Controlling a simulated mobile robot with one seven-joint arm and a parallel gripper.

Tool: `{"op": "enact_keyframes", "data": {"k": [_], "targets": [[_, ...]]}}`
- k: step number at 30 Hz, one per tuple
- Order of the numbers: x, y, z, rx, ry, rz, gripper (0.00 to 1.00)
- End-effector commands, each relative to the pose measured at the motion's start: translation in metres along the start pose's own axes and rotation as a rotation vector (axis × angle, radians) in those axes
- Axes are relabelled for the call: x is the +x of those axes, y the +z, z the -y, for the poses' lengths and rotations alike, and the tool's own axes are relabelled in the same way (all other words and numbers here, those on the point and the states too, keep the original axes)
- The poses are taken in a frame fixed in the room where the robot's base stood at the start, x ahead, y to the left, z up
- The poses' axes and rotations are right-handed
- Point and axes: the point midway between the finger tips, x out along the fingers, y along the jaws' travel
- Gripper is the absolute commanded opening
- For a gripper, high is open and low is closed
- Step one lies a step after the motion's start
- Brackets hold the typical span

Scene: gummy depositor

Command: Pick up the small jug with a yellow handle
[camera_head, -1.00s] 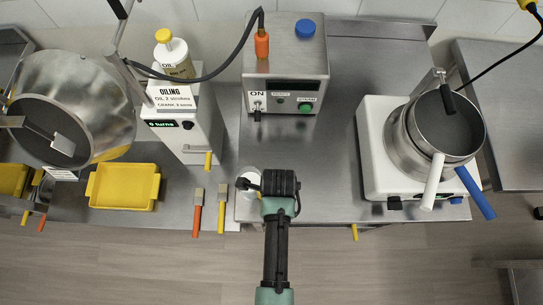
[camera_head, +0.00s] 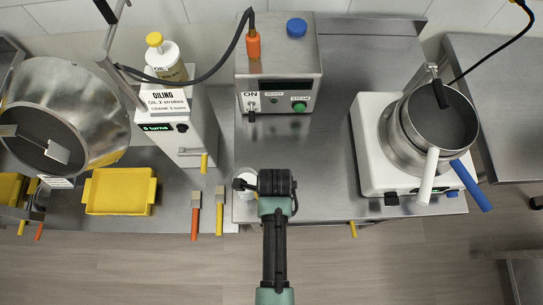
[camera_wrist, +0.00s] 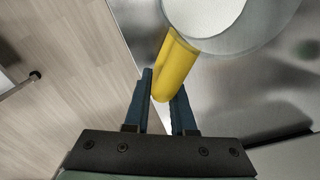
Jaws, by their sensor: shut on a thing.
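The small jug shows in the wrist view as a round, pale vessel (camera_wrist: 205,12) at the top, with a yellow handle (camera_wrist: 175,68) pointing toward me. My gripper (camera_wrist: 162,100) is shut on the yellow handle, one dark finger on each side of it. In the head view the jug (camera_head: 243,182) is a small white round thing near the front edge of the steel table, just left of my gripper (camera_head: 258,183). My gripper hides the handle there. I cannot tell whether the jug touches the table.
A white hotplate (camera_head: 372,170) with nested pans stands at the right. A steel control box (camera_head: 275,75) is behind my gripper. Brushes with orange (camera_head: 195,222) and yellow (camera_head: 219,222) handles and a yellow tray (camera_head: 120,205) lie at the left. The table's middle is clear.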

Motion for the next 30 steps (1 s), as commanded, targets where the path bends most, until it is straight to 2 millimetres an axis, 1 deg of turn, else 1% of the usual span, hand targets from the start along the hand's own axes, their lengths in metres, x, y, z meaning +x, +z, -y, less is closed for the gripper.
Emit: {"op": "enact_keyframes", "data": {"k": [5,7,11,15,18,21,25,30], "targets": [[-0.010,0.001,0.001,0.000,-0.003,0.002,0.00],[-0.018,0.001,0.001,0.000,-0.004,0.002,0.00],[-0.039,0.001,0.001,-0.001,-0.006,0.003,0.00],[-0.066,0.001,0.002,-0.001,-0.006,0.003,0.00],[-0.081,0.001,0.001,0.000,-0.005,0.002,0.00],[-0.092,0.001,0.001,0.000,-0.004,0.002,0.00],[-0.099,0.000,0.001,0.000,-0.003,0.001,0.00],[-0.100,0.000,0.001,0.000,-0.001,0.001,0.00]]}}
